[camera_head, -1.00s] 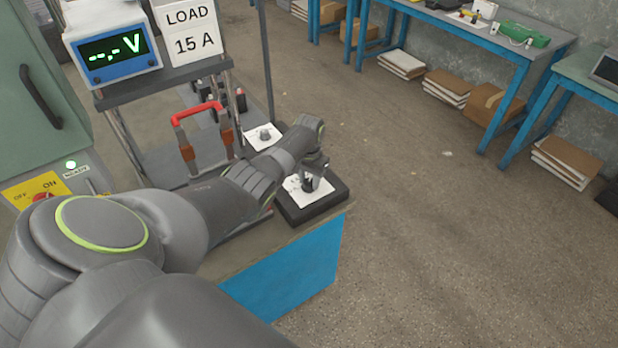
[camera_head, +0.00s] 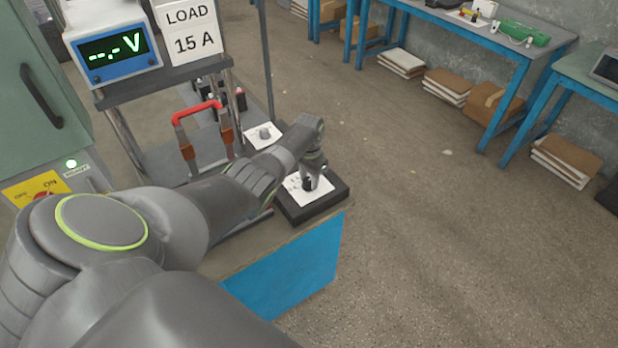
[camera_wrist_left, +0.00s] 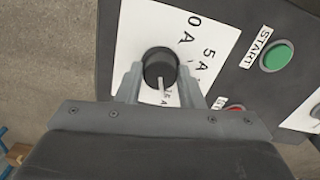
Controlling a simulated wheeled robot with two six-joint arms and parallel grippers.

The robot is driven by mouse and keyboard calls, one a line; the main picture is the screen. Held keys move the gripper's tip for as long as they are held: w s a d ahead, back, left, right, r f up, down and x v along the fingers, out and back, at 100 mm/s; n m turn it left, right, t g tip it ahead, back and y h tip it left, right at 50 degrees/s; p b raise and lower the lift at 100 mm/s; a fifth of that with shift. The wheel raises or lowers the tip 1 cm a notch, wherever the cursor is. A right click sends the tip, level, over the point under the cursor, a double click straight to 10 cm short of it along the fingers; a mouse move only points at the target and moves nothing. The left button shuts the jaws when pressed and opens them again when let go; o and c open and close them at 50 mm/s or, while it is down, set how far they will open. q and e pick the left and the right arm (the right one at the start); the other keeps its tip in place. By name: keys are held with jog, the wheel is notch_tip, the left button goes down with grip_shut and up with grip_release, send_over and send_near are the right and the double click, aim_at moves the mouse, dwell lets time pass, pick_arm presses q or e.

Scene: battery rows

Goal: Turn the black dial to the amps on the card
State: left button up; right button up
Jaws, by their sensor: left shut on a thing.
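The white card (camera_head: 188,28) reads "LOAD 15 A". The black dial (camera_wrist_left: 160,66) is a round knob with a white pointer line, on a white scale plate (camera_wrist_left: 140,30) with amp marks. In the left wrist view, the pointer runs down toward a mark that seems to read 15 A, partly hidden by my gripper. "0 A" and "5 A" show above and right of the dial. My left gripper (camera_wrist_left: 158,76) is shut on the dial, one finger on each side. In the head view, my left gripper (camera_head: 311,180) reaches down onto the dial's black box (camera_head: 330,198). My right gripper is not in view.
A green START button (camera_wrist_left: 277,56) and a partly hidden red button (camera_wrist_left: 235,108) sit near the dial. A second knob (camera_head: 264,133) on a white plate lies behind. A red-handled switch (camera_head: 198,112) and a meter showing "--.- V" (camera_head: 113,52) stand left.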

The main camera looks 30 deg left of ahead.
aim_at(309, 180)
pick_arm(q)
jog(key=o, duration=1)
jog(key=shift+r, duration=0.1)
notch_tip(309, 180, up, 17)
jog(key=shift+r, duration=0.15)
